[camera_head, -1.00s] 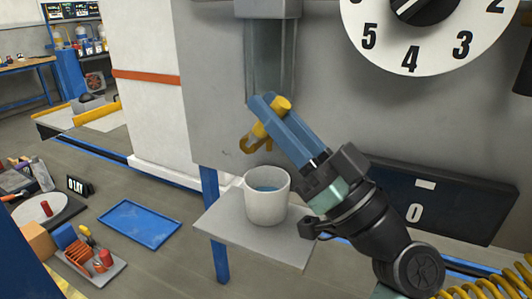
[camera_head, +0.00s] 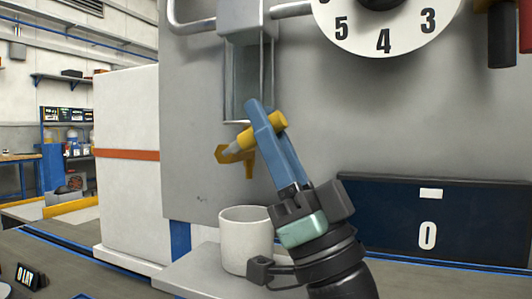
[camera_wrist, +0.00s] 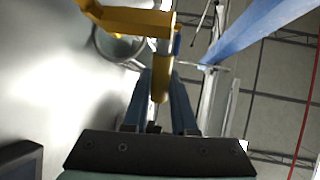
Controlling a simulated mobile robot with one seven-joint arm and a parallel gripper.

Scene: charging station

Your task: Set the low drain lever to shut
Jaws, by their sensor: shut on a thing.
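The yellow drain lever (camera_head: 270,124) sits under a clear upright tube (camera_head: 248,85) on the grey panel. Its handle slants up to the right from a yellow spout (camera_head: 236,154). My gripper (camera_head: 261,114) has its blue fingers closed around the handle, which hides part of it. In the wrist view the yellow handle (camera_wrist: 160,86) lies between the two blue fingers, with the yellow spout body (camera_wrist: 130,18) above it. I see no mark for the shut position.
A white cup (camera_head: 245,242) stands on a grey shelf (camera_head: 190,278) below the spout, close to my wrist. A dark display reading 0 (camera_head: 385,222) and a numbered dial (camera_head: 385,28) are to the right. A white cabinet (camera_head: 128,190) stands at the left.

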